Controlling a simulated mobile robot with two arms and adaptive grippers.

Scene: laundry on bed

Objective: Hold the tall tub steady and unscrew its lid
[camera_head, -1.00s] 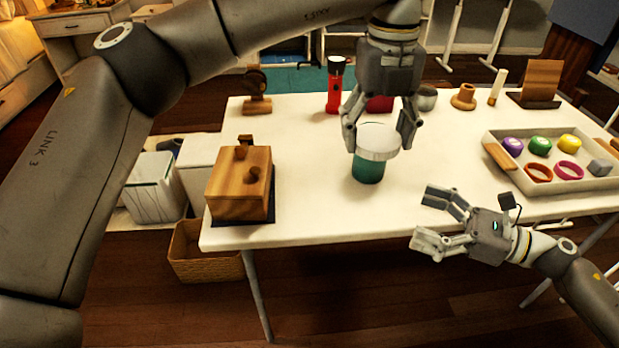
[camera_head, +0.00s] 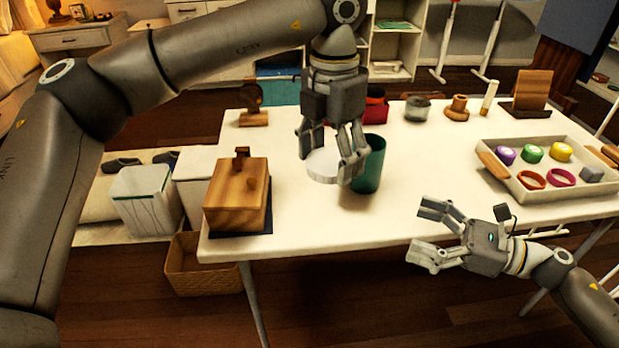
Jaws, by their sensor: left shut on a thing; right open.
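The tall tub (camera_head: 371,168) is dark green and stands upright on the white table, with its open top showing and no lid on it. The lid (camera_head: 322,168) is a white disc to the left of the tub. My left gripper (camera_head: 333,163) is shut on the lid from above, and its right finger overlaps the tub in the picture. I cannot tell whether the lid touches the table or the tub. My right gripper (camera_head: 428,230) is open and empty at the table's front edge, right of and nearer than the tub.
A wooden box (camera_head: 236,197) stands at the left front of the table (camera_head: 310,220). A tray (camera_head: 530,190) with several coloured items lies at the right. A grey pot (camera_head: 417,109) and wooden pieces stand at the back. The table front between box and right gripper is clear.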

